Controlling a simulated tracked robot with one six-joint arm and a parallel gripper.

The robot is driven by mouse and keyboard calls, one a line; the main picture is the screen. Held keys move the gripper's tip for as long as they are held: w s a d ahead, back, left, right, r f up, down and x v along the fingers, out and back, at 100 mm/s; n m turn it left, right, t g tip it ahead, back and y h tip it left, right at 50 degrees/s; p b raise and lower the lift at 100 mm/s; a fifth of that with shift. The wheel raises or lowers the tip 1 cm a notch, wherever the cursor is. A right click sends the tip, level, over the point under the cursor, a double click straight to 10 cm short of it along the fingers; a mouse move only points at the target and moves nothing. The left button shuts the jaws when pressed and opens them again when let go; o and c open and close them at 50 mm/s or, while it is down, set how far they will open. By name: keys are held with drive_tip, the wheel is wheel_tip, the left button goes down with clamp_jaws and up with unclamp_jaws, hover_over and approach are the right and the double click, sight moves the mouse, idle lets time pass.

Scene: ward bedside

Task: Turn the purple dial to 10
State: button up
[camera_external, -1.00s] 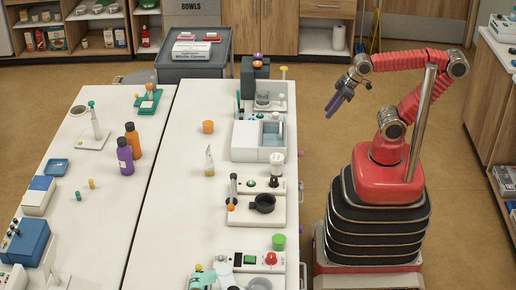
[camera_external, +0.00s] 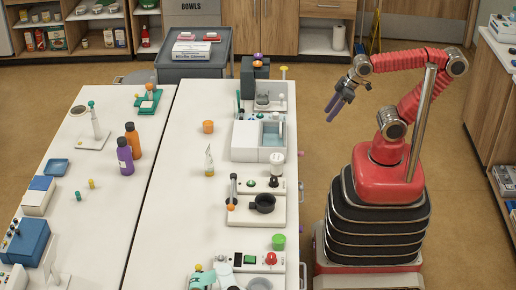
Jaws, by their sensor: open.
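A small purple knob (camera_external: 258,56) shows on top of the dark machine (camera_external: 255,72) at the far end of the white table. It is too small for me to read any scale or pointer. Another small purplish piece (camera_external: 301,153) shows at the table's right edge. My gripper (camera_external: 336,111) has purple fingers and is open and empty. It hangs in the air right of the table, to the right of and nearer than the dark machine, and touches nothing.
The white table (camera_external: 180,150) carries a grey-white unit with a basin (camera_external: 272,133), a burner-like device with a black cup (camera_external: 264,203) and a panel with a red knob (camera_external: 270,258). Purple (camera_external: 124,157) and orange bottles (camera_external: 132,138) stand left. Floor between table and base is clear.

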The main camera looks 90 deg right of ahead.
drive_tip(key=s+a+f+n+h, duration=0.3)
drive_tip(key=a+f+n+h, duration=0.2)
drive_tip(key=a+f+n, duration=0.7)
drive_tip(key=s+a+f+n+h, duration=0.2)
drive_tip(key=a+f+n+h, duration=0.2)
drive_tip(key=a+f+n, duration=0.75)
drive_tip(key=a+f+n+t+y, duration=0.4)
drive_tip(key=a+f+n+t, duration=0.5)
drive_tip(key=n, duration=0.5)
drive_tip(key=w+a+r+n+t+y, duration=0.1)
drive_tip(key=a+r+n+t+y, duration=0.1)
drive_tip(key=a+n, duration=0.5)
drive_tip(key=t+y, duration=0.1)
drive_tip(key=y, duration=0.1)
drive_tip(key=shift+r+y, duration=0.25)
drive_tip(key=shift+y, duration=0.15)
drive_tip(key=shift+w, duration=0.25)
drive_tip(key=w, duration=1.3)
drive_tip(key=shift+w, duration=0.3)
